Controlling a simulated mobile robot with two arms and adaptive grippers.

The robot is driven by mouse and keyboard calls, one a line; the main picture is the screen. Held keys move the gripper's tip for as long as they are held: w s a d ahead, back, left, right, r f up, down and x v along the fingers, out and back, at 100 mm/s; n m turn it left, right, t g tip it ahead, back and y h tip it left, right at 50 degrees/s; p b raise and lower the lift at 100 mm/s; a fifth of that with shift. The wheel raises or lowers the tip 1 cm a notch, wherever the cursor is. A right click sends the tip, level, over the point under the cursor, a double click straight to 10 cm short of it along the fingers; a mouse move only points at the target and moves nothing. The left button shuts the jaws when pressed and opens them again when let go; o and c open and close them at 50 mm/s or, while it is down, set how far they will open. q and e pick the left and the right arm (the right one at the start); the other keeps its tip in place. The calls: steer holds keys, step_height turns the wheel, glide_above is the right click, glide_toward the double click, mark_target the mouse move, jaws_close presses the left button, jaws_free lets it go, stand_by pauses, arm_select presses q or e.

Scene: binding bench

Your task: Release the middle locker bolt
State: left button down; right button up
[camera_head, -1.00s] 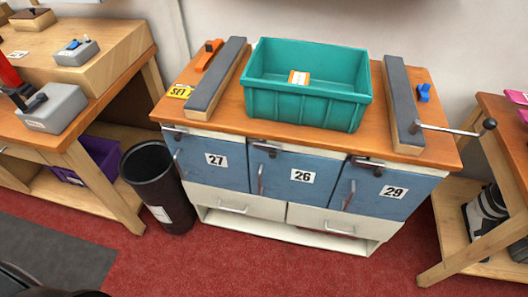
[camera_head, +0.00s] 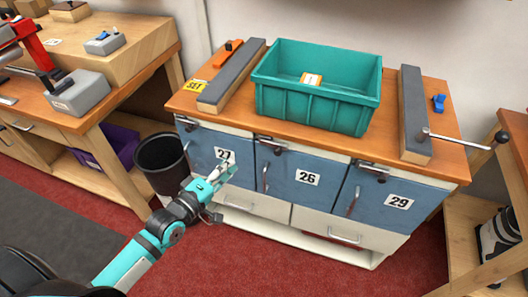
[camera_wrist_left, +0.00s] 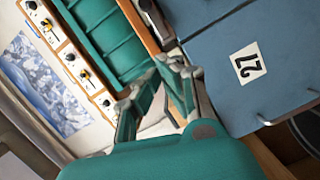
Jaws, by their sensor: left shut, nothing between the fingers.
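The middle locker 26 (camera_head: 300,195) has a blue door with a white number label, between locker 27 and locker 29. Its dark bolt (camera_head: 270,146) sits at the top of the door, just under the worktop edge. My left gripper (camera_head: 224,174) is in front of locker 27 (camera_head: 205,148), left of and lower than the middle bolt, and apart from it. The gripper is shut and empty. The left wrist view shows its fingers (camera_wrist_left: 166,82) beside the locker 27 door (camera_wrist_left: 232,75). A dark bolt (camera_wrist_left: 154,18) shows there too; I cannot tell which locker it belongs to.
A teal crate (camera_head: 310,105) stands on the wooden worktop between two grey-topped blocks. A metal lever (camera_head: 460,141) sticks out at the right block. A black bin (camera_head: 160,160) stands left of the lockers. The red floor in front is clear.

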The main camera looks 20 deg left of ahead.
arm_select(q)
steer(key=shift+r, duration=0.25)
steer(key=shift+w, duration=0.1)
glide_toward(272, 147)
steer(key=w+a+r, duration=0.3)
steer(key=w, duration=0.2)
steer(key=d, duration=0.2)
steer(key=d+f+p, duration=0.1)
steer(key=shift+w+d+f, duration=0.15)
steer(key=shift+w+d, duration=0.05)
steer(key=shift+d, duration=0.2)
